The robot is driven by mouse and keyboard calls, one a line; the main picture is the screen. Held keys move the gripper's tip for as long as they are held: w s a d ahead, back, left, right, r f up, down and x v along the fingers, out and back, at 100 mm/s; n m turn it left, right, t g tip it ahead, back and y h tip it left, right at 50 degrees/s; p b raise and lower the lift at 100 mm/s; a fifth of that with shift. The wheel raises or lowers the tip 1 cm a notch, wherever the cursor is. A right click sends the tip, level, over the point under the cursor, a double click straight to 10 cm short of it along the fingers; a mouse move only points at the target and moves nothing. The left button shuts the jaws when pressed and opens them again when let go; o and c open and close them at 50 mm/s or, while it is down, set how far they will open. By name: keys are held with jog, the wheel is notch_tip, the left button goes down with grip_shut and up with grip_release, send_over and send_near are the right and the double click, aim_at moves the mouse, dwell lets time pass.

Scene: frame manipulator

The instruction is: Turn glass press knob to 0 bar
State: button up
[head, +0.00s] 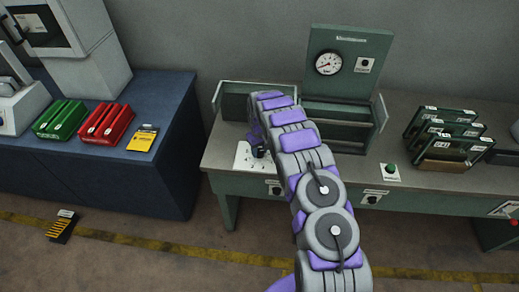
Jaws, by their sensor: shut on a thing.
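The glass press (349,45) is a green cabinet with a round white pressure gauge (328,62) on its upright back panel. The gauge's needle is too small to read exactly. A black knob (259,153) sits on a white dial plate (243,160) at the left front of the bench. My gripper (257,146) reaches down to the knob from behind and is shut on it. My grey and purple arm hides the right part of the plate and much of the fingers. The knob's setting cannot be read.
Green framed pieces stand in a wooden rack (444,165) at the right. A green button (391,169) is on the bench front. Small black switches (372,199) line its front face. The blue cabinet (165,95) at the left holds green cases (60,119), red cases (106,122) and a yellow card (143,139).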

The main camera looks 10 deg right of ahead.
jog(key=shift+w+r, duration=0.15)
jog(key=shift+w, duration=0.05)
jog(key=o, duration=1.1)
jog(key=shift+s, duration=0.1)
jog(key=shift+c, duration=0.2)
